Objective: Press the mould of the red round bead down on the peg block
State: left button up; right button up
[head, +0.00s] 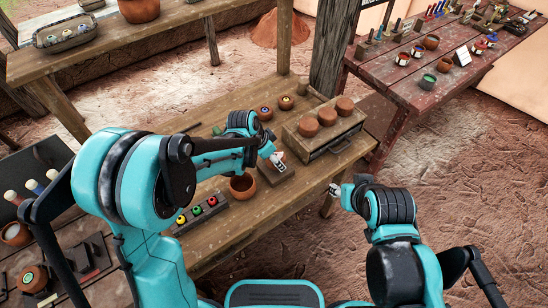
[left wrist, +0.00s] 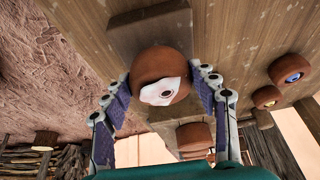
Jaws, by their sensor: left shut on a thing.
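In the left wrist view my left gripper (left wrist: 165,105) is shut on a round reddish-brown clay mould (left wrist: 150,62), one finger on each side. A white patch with a dark eye-like mark shows on its face. A dark wooden block (left wrist: 150,28) lies right behind the mould; I cannot tell whether they touch. In the head view my left gripper (head: 275,159) is just above the small wooden peg block (head: 275,176), and the mould is mostly hidden there. Any peg is hidden. My right gripper (head: 335,189) is off the table's right edge, too small to read.
A wooden box (head: 318,145) bearing three clay domes stands behind the block. A clay bowl (head: 242,186) and a dark tray (head: 178,230) of coloured beads are in front. Two round clay pieces with eye marks (head: 265,113) lie behind. The table's front right is bare.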

pick_arm(q)
jog(key=shift+s+f+b, duration=0.1)
jog(key=shift+f+b, duration=0.2)
jog(key=shift+f, duration=0.05)
dwell(0.8)
jog(key=o, duration=1.6)
jog(key=shift+r, duration=0.1)
jog(key=v, duration=1.1)
jog(key=shift+a+r, duration=0.1)
jog(key=shift+r, duration=0.3)
jog(key=shift+s, duration=0.1)
jog(key=s+a+n+t+y, duration=0.1)
jog(key=s+a+n, duration=0.2)
jog(key=s+a, duration=0.1)
jog(key=s+a+r+n+t+y, duration=0.1)
jog(key=s+a+n+t, duration=0.1)
jog(key=s+a+n, duration=0.2)
jog(key=s+a+r+n+t+y, duration=0.1)
jog(key=s+a+n, duration=0.3)
jog(key=s, duration=0.4)
jog(key=shift+a+r+t+y, duration=0.1)
jog(key=shift+a+t+y, duration=0.25)
jog(key=shift+a, duration=0.45)
